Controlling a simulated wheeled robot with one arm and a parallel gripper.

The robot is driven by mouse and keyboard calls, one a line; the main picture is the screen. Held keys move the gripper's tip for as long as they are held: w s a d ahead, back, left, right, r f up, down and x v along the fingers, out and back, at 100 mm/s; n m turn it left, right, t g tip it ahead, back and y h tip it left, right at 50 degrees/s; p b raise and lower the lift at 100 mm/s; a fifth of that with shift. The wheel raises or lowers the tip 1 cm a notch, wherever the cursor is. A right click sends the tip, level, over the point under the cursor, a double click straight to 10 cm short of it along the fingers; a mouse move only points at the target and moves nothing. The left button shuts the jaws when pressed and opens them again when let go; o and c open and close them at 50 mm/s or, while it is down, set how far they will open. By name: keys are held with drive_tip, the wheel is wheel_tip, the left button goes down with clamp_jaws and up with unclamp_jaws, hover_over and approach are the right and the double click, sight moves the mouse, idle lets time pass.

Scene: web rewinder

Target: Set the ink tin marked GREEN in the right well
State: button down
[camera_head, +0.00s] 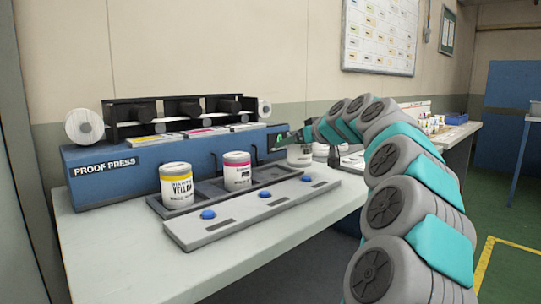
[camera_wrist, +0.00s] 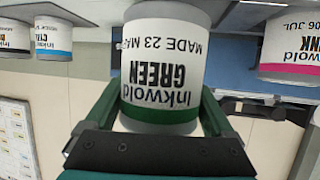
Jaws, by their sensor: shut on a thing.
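The white tin marked GREEN (camera_wrist: 165,70), with a green band, is between the two fingers of my gripper (camera_wrist: 160,125) and fills the middle of the upside-down wrist view. In the head view a white tin (camera_head: 299,156) shows below my gripper (camera_head: 297,138), near the right end of the dark tray (camera_head: 208,189). The yellow tin (camera_head: 176,186) stands in the left well and the pink tin (camera_head: 237,171) in the middle well. The right well (camera_head: 273,174) looks empty. I cannot tell whether the held tin is above it or beside it.
The blue proof press (camera_head: 112,180) stands behind the tray. A grey panel with blue buttons (camera_head: 208,214) lies in front. A cyan tin (camera_wrist: 52,38) and another tin (camera_wrist: 13,38) show in the wrist view. The bench front (camera_head: 130,265) is clear.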

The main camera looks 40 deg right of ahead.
sight(292, 145)
drive_tip(key=w, duration=0.2)
drive_tip(key=w+a, duration=0.1)
drive_tip(key=w, duration=0.2)
drive_tip(key=w+a, duration=0.1)
drive_tip(key=w, duration=0.1)
drive_tip(key=shift+w+a+f+p, duration=0.1)
drive_tip(key=shift+w+f+p, duration=0.1)
drive_tip(key=shift+f+p, duration=0.15)
drive_tip(key=shift+w+a+f, duration=0.1)
drive_tip(key=shift+w+f, duration=0.05)
drive_tip(key=shift+f, duration=0.6)
drive_tip(key=shift+w+a+f, duration=0.1)
drive_tip(key=shift+f, duration=0.65)
drive_tip(key=shift+d+f, duration=0.1)
drive_tip(key=shift+f, duration=0.1)
drive_tip(key=shift+f+b, duration=0.3)
unclamp_jaws()
drive_tip(key=shift+r, duration=0.1)
drive_tip(key=shift+r+p, duration=0.15)
drive_tip(key=shift+p, duration=0.15)
drive_tip(key=b+v, duration=0.1)
drive_tip(key=v, duration=1.1)
